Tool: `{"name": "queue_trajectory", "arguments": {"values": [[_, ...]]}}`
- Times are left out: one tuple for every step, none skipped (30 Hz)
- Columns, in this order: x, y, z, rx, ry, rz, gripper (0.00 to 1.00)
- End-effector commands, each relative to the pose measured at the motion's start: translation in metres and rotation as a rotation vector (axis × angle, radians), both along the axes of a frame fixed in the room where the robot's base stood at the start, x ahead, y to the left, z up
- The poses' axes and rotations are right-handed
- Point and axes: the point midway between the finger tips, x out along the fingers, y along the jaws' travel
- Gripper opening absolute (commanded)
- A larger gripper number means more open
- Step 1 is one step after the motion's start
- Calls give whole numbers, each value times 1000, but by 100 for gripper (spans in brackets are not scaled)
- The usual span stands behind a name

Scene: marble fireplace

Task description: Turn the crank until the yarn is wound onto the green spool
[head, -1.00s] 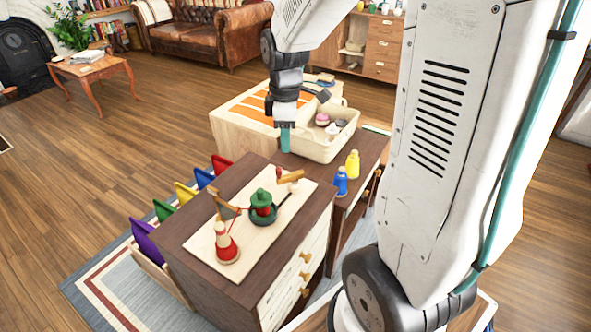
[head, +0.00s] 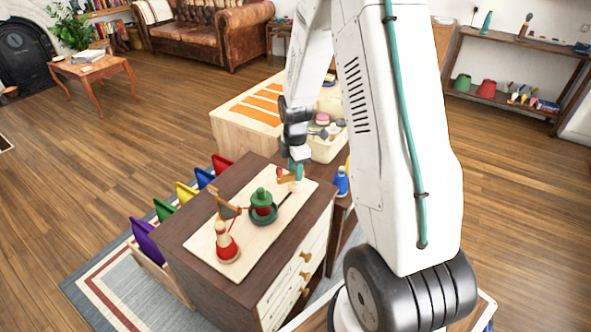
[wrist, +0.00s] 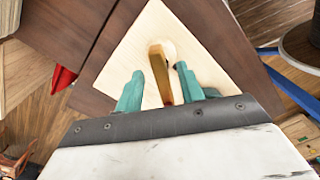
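The green spool (head: 262,198) stands upright on a pale wooden board (head: 207,243) on the brown cabinet. A red yarn cone (head: 227,245) stands at the board's near left, beside a wooden guide arm (head: 223,199). Red yarn shows near the arm and the green spool. The crank (head: 284,177) is at the board's far right end. My gripper (head: 297,168) is at the crank. In the wrist view its teal fingers (wrist: 158,87) are apart, with the wooden crank handle (wrist: 158,62) between them. Gaps show on both sides of the handle.
A cream bin (head: 326,150) with small items is behind my gripper.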

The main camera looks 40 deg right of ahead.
Motion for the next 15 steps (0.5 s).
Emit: {"name": "queue_trajectory", "arguments": {"values": [[0,0,-4,0,1,0,38],[0,0,-5,0,1,0,38],[0,0,-6,0,0,0,38],[0,0,-6,0,-1,0,38],[0,0,-7,0,-1,0,38],[0,0,-7,0,-1,0,38],[0,0,-6,0,-1,0,38],[0,0,-6,0,-1,0,38],[0,0,-6,0,-1,0,38],[0,0,-6,0,-1,0,38],[0,0,-6,0,-1,0,33],[0,0,-6,0,-1,0,22],[0,0,-6,0,-1,0,13],[0,1,-6,0,-1,0,5],[0,0,-6,0,-1,0,0]]}}
